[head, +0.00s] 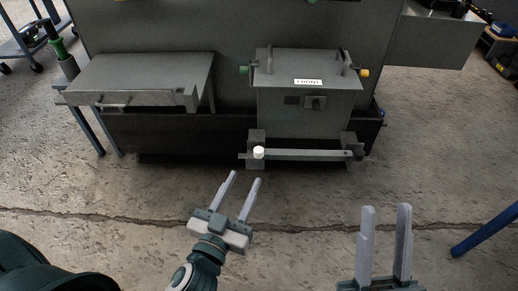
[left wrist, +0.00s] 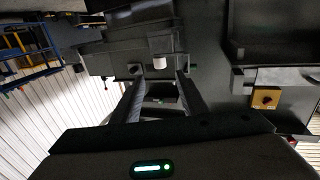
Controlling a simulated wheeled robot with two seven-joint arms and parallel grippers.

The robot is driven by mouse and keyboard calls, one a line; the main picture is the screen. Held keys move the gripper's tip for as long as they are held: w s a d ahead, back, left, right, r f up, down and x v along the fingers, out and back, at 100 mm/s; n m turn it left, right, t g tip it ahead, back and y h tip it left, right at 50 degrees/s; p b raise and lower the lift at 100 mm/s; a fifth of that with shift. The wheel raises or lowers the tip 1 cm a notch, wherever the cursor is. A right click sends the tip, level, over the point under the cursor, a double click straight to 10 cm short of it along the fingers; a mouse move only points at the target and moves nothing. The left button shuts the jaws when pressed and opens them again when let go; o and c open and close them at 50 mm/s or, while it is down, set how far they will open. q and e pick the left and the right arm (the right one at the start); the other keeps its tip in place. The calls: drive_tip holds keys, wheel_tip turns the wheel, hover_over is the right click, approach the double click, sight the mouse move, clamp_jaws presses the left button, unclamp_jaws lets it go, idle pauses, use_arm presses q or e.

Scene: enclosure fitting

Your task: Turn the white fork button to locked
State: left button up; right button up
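The white fork button (head: 259,153) is a small white cylinder at the left end of a horizontal grey bar (head: 305,155), in front of a grey enclosure (head: 308,90) with a white label. In the left wrist view the white button (left wrist: 159,63) shows beyond the fingertips, roughly between them. My left gripper (head: 246,177) is open and empty, below and slightly left of the button and apart from it. My right gripper (head: 386,207) is open and empty, below and right of the bar. I cannot read a lock marking on the button.
A grey box (head: 140,78) with a front handle sits left of the enclosure. The enclosure has a green knob (head: 243,70) and an orange knob (head: 364,73) on its sides. A blue cart (head: 30,38) stands at the far left.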

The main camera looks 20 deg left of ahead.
sight(257, 155)
use_arm(q)
drive_tip(key=w, duration=1.2)
drive_tip(key=shift+d, duration=0.2)
drive_tip(key=shift+s, duration=0.1)
clamp_jaws()
